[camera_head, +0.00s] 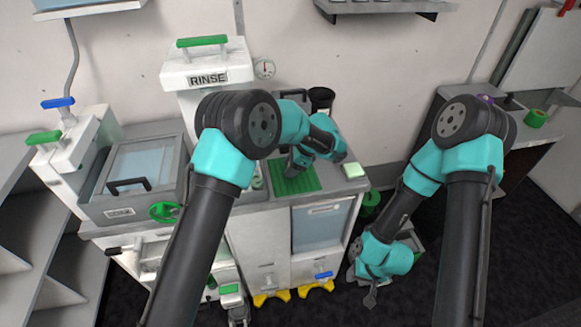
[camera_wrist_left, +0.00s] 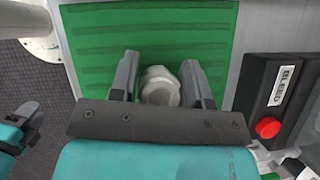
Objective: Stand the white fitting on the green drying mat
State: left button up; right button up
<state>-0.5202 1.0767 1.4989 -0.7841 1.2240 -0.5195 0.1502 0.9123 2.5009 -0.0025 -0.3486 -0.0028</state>
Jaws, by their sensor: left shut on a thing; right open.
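The white fitting (camera_wrist_left: 160,86) shows as a pale grey-white piece with a faceted top in the left wrist view, between the fingers of my left gripper (camera_wrist_left: 160,78). The green drying mat (camera_wrist_left: 100,45) lies behind and under it in that view. I cannot tell whether the fitting touches the mat. In the head view my left gripper (camera_head: 292,166) is over the back part of the ribbed green mat (camera_head: 300,184), and the fitting is hidden there. My right gripper (camera_head: 370,296) hangs low in front of the counter, empty and open, away from the mat.
A black BLEED box with a red button (camera_wrist_left: 268,127) stands close beside the mat. A pale green-topped block (camera_head: 355,172) sits on the counter's right corner. The white RINSE tank (camera_head: 207,72) is behind, and a grey lidded basin (camera_head: 140,172) is left.

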pick_arm(q)
jog(key=shift+f, duration=0.1)
jog(key=o, duration=1)
jog(key=v, duration=1.2)
jog(key=shift+s, duration=0.1)
